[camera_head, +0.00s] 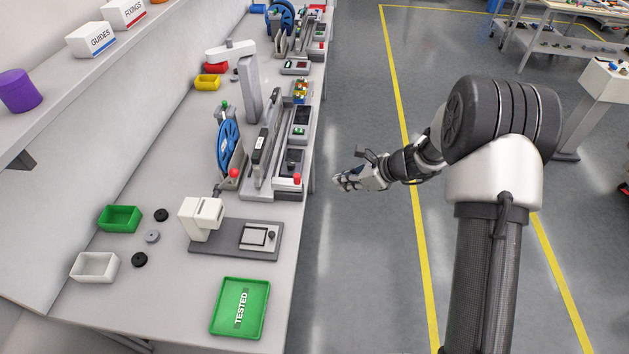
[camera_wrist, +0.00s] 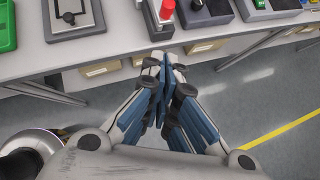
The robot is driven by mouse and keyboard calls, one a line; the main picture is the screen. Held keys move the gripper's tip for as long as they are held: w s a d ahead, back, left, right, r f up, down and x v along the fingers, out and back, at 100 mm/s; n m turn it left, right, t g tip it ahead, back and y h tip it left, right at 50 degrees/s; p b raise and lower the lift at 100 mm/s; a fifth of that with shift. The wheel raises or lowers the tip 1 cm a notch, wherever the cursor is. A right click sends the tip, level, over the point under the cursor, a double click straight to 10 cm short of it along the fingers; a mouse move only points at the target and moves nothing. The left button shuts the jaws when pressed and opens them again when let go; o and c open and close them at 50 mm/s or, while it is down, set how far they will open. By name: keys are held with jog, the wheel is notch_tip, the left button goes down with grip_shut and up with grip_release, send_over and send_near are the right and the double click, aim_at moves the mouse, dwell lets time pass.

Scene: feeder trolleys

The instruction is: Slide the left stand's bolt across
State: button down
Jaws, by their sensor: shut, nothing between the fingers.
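My gripper (camera_head: 350,182) is shut and empty, out over the floor to the right of the bench edge. In the wrist view my gripper (camera_wrist: 166,68) has its fingers together, pointing at the bench front. Two feeder stands with blue reels stand on the bench: a nearer one (camera_head: 262,165) and a farther one at the top. The nearer stand has a red knob (camera_head: 296,179) at its front corner; a red knob (camera_wrist: 166,10) also shows just beyond my fingertips in the wrist view, apart from them. I cannot make out which part is the left stand's bolt.
A grey fixture plate (camera_head: 205,247) with a white head and a green tray marked TESTED (camera_head: 264,290) are on the near bench. Small bins and black discs lie at the left.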

aim_at(272, 182)
jog(key=w+a+r+b+x, duration=0.1)
jog(key=r+b+x, duration=0.1)
jog(key=x, duration=1)
jog(key=shift+a+f, duration=0.25)
jog(key=shift+a, duration=0.4)
jog(key=shift+w+a, duration=0.1)
jog(key=a, duration=0.5)
jog(key=a+b, duration=0.1)
jog(key=a, duration=0.4)
jog(key=shift+w, duration=0.2)
jog(key=shift+d, duration=0.1)
